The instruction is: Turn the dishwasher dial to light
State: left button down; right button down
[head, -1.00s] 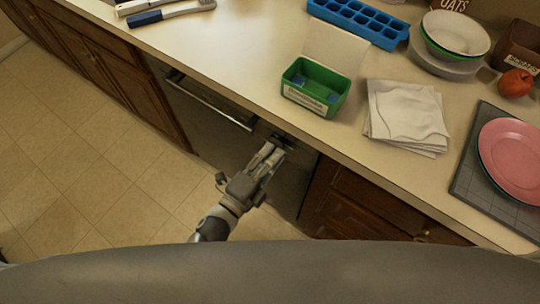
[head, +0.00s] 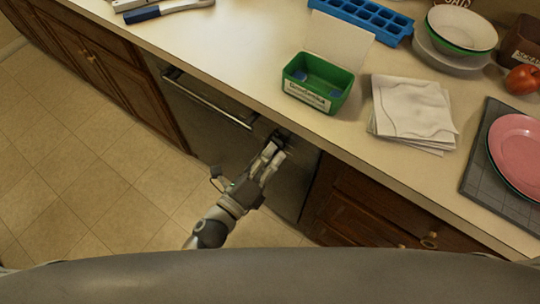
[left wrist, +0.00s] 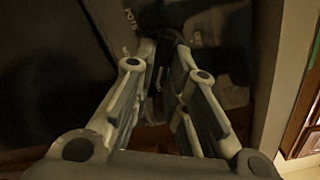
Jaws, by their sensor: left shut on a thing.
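The dishwasher (head: 222,132) is a dark metal front under the counter, with a long bar handle (head: 208,98). Its dial (head: 279,137) is a small dark shape at the upper right of the front, just under the counter edge. My left gripper (head: 273,148) reaches up to it with its fingertips at the dial. In the left wrist view both fingers of the left gripper (left wrist: 163,52) close in on the dark dial, which the fingertips mostly hide. Some pale lettering shows on the panel there, but the dial's setting is not readable. My right gripper is out of view.
On the counter above stand an open green box (head: 318,84), a stack of white napkins (head: 412,108), a blue ice tray (head: 362,18), bowls (head: 461,30) and a pink plate (head: 519,150) on a grey mat. Wooden cabinets (head: 352,204) flank the dishwasher. The tiled floor is clear at left.

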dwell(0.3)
pick_arm(q)
jog(key=c, duration=1.4)
grip_release()
jog(key=shift+c, duration=0.2)
jog(key=shift+s, duration=0.1)
jog(key=v, duration=1.2)
